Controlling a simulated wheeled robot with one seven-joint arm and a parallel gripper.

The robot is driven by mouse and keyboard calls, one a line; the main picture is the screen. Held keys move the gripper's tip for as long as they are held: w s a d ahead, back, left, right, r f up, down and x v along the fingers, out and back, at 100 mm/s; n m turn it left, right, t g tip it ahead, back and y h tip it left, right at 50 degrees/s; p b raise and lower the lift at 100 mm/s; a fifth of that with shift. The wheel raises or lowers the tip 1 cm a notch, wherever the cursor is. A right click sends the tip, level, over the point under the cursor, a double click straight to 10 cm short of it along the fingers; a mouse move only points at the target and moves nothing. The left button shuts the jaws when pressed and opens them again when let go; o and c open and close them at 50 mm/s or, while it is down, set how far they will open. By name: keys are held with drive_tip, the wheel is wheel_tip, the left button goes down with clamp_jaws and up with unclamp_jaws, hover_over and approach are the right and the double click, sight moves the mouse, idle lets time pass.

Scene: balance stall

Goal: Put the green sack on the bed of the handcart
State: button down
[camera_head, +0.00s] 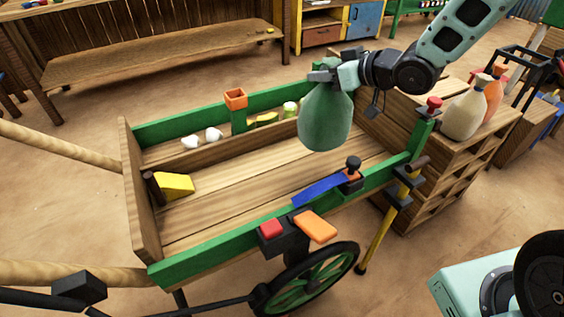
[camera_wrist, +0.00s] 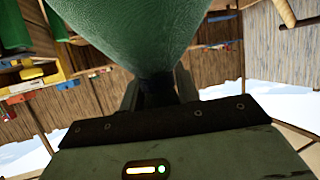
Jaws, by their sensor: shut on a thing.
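The green sack (camera_head: 325,118) hangs from my gripper (camera_head: 334,74), which is shut on its gathered neck. It is over the far right part of the handcart's wooden bed (camera_head: 240,190) in the head view. How high it hangs above the boards is hard to tell. In the wrist view the green sack (camera_wrist: 125,30) fills the upper middle, with its narrowed neck between the fingers of my gripper (camera_wrist: 158,95). The handcart has green side rails (camera_head: 215,247) and a plain wooden end board (camera_head: 140,190).
A yellow wedge (camera_head: 175,185) lies at the bed's left end. A blue bar (camera_head: 318,190) is on the near rail. Cream (camera_head: 465,112) and orange (camera_head: 494,90) sacks stand on a wooden crate. The bed's middle is clear.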

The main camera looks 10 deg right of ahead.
sight(345, 111)
drive_tip(key=shift+w+f+b, duration=0.1)
drive_tip(key=shift+f+b, duration=1.45)
drive_tip(key=shift+f, duration=3.45)
drive_tip(key=c, duration=1)
unclamp_jaws()
drive_tip(key=shift+f, duration=0.2)
drive_tip(key=shift+r, duration=0.25)
drive_tip(key=p+v, duration=0.2)
drive_tip(key=v, duration=0.8)
drive_tip(key=shift+p, duration=0.3)
drive_tip(key=s+p, duration=0.1)
drive_tip(key=p, duration=0.3)
drive_tip(key=shift+d+r, duration=0.3)
drive_tip(key=shift+s+d+p, duration=0.25)
drive_tip(key=shift+s+p, duration=0.15)
drive_tip(key=shift+p, duration=0.65)
